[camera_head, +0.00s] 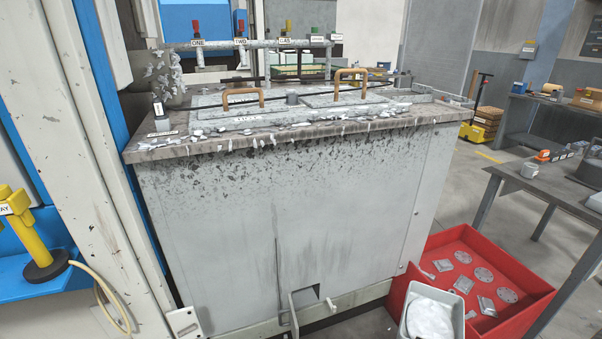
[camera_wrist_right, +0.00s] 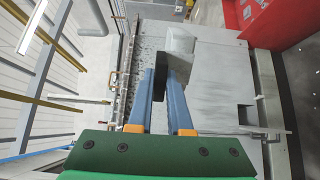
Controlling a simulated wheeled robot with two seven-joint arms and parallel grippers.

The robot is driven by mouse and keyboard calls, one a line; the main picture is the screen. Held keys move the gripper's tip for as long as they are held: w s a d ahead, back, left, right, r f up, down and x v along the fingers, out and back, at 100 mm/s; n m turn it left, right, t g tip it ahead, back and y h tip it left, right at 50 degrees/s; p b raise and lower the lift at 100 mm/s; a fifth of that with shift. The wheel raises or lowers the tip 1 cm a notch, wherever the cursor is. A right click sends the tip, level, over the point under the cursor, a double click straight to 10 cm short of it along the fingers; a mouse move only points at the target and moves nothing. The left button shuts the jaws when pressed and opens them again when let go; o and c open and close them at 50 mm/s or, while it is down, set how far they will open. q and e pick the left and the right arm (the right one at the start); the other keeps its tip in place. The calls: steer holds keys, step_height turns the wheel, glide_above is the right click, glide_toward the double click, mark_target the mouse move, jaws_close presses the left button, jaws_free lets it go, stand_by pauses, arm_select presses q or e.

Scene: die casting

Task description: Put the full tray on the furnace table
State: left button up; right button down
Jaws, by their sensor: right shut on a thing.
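A grey-green tray (camera_head: 403,326) filled with a white mass shows at the bottom right of the head view, partly cut off by the frame edge. In the right wrist view, my right gripper (camera_wrist_right: 164,74) has its blue fingers shut on the tray, whose pale grey side (camera_wrist_right: 181,42) shows just beyond the fingertips. The tray is in front of the furnace (camera_head: 290,220), below the level of its top. The furnace table (camera_head: 175,149) is a worn, brownish top edge strewn with metal bits. My left gripper is in neither view.
A red bin (camera_head: 525,270) with several cast metal parts stands right of the furnace, close behind the tray. Two lids with tan handles (camera_head: 350,75) and dark rods lie on the furnace top. A grey workbench (camera_head: 545,185) stands at the right.

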steer(key=s+d+p, duration=0.1)
steer(key=s+d, duration=0.2)
steer(key=s, duration=0.6)
steer(key=s+d+p, duration=0.1)
steer(key=s+d, duration=0.2)
steer(key=s, duration=0.5)
steer(key=shift+s+d, duration=0.25)
steer(key=shift+s, duration=0.15)
